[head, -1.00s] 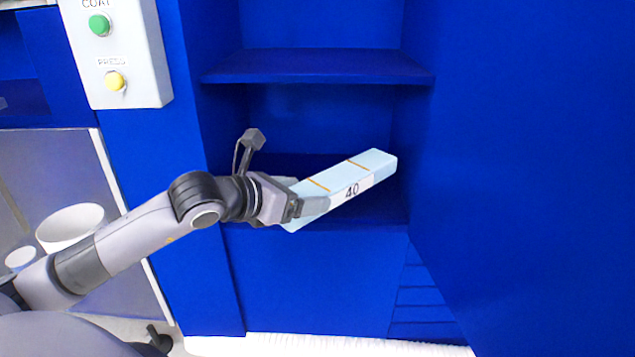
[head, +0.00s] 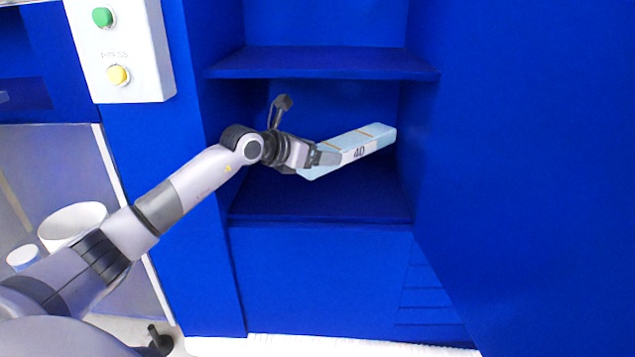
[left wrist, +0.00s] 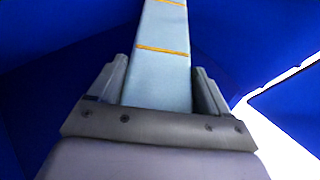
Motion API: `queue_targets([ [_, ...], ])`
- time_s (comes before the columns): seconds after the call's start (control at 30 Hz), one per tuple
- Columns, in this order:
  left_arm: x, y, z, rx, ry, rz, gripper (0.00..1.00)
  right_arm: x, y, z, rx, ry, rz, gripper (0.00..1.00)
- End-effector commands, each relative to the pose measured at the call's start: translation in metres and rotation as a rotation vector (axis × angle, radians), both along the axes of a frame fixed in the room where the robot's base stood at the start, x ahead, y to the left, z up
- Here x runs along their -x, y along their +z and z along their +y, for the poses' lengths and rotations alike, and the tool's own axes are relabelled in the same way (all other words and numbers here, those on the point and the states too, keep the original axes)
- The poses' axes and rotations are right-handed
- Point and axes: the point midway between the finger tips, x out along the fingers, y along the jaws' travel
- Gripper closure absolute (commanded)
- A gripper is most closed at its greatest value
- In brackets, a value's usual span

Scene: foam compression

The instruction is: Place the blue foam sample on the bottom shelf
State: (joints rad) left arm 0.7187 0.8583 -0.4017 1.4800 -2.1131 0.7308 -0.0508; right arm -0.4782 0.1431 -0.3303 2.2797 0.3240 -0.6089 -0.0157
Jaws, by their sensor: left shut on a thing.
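I cannot tell if the far end touches the side wall. In the left wrist view the foam sample (left wrist: 160,75) runs away between the two fingers of the left gripper (left wrist: 157,85). My right gripper is not in view.
An upper shelf (head: 320,62) spans the blue cabinet above the foam. A tall blue panel (head: 530,170) closes the right side. A white button box (head: 122,50) is on the left, with a white round container (head: 72,224) below it. The bottom shelf's front is clear.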

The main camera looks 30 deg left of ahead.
Motion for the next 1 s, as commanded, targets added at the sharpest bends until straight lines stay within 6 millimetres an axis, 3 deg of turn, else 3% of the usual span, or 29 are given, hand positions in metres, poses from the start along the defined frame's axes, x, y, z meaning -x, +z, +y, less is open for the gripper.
queue_targets([
  [0.03,0.001,-0.015,-0.001,-0.001,-0.002,0.007,0.51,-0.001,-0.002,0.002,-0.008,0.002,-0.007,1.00],
  [0.17,0.002,-0.022,-0.001,-0.001,-0.001,0.006,0.51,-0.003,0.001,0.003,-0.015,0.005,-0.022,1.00],
  [0.43,0.002,-0.068,-0.001,0.000,-0.001,0.007,0.51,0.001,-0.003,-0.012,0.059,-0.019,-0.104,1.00],
  [0.83,-0.002,-0.069,0.001,-0.002,-0.001,0.005,0.51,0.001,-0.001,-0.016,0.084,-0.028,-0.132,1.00],
  [0.87,-0.001,-0.069,0.001,-0.002,-0.001,0.006,0.16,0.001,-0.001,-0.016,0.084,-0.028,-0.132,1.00],
  [0.9,-0.001,-0.069,0.001,-0.002,-0.001,0.006,0.03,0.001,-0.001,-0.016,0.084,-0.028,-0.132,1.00],
  [1.0,-0.001,-0.069,0.001,-0.002,-0.001,0.006,0.00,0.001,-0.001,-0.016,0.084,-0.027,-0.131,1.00],
])
